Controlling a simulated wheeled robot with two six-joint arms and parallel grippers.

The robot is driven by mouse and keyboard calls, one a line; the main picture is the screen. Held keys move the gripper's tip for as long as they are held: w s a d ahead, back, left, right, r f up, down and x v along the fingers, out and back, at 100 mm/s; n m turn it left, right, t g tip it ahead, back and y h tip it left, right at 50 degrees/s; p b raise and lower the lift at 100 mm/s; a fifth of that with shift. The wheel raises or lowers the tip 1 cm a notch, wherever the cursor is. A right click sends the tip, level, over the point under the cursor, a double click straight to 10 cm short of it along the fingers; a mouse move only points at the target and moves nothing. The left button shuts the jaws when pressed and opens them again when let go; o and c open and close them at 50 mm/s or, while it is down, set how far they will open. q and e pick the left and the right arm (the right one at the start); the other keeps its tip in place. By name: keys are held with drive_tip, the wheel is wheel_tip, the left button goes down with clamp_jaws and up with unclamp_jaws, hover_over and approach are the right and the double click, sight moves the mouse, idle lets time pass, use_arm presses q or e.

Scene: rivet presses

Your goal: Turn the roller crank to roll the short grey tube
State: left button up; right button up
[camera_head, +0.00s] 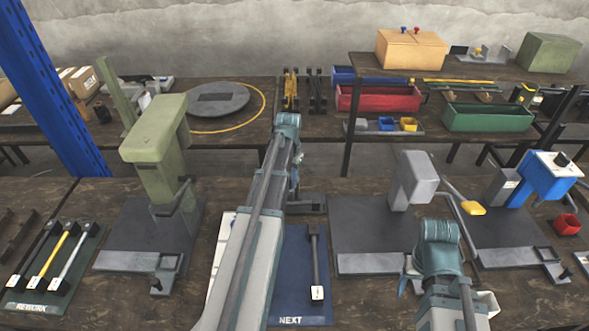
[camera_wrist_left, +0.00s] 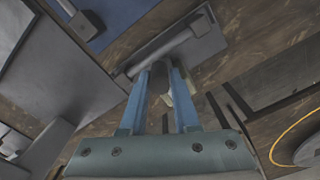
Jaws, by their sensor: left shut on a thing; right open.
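My left arm reaches over the middle of the bench. Its gripper (camera_wrist_left: 160,88) is shut on a grey rounded piece (camera_wrist_left: 160,74), apparently the crank grip, between its fingertips. A low grey fixture (camera_wrist_left: 180,45) with a raised bar lies just beyond the fingertips; part of it shows in the head view (camera_head: 312,203) beside my left arm, which hides the rest. A dark grey rod (camera_head: 315,262) with a white-tagged end block lies on the blue NEXT mat (camera_head: 292,300). I cannot make out a short grey tube in the fixture. My right gripper (camera_head: 408,274) is open, low at the right, partly hidden.
A green press (camera_head: 155,150) stands left and a grey press (camera_head: 412,180) right, each on a dark plate. A blue machine (camera_head: 545,178) stands further right. The REWORK mat (camera_head: 85,290) holds several rods at far left. Shelves with bins (camera_head: 378,98) stand behind.

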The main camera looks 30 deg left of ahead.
use_arm(q)
drive_tip(key=shift+s+a, duration=0.1)
drive_tip(key=shift+a, duration=0.1)
drive_tip(key=shift+s+a, duration=0.2)
drive_tip(key=shift+a, duration=0.5)
drive_tip(key=shift+s+a, duration=0.2)
drive_tip(key=shift+a, duration=0.45)
drive_tip(key=a, duration=0.3)
drive_tip(key=shift+w, duration=0.5)
drive_tip(key=shift+w+a, duration=0.95)
drive_tip(key=shift+w, duration=0.45)
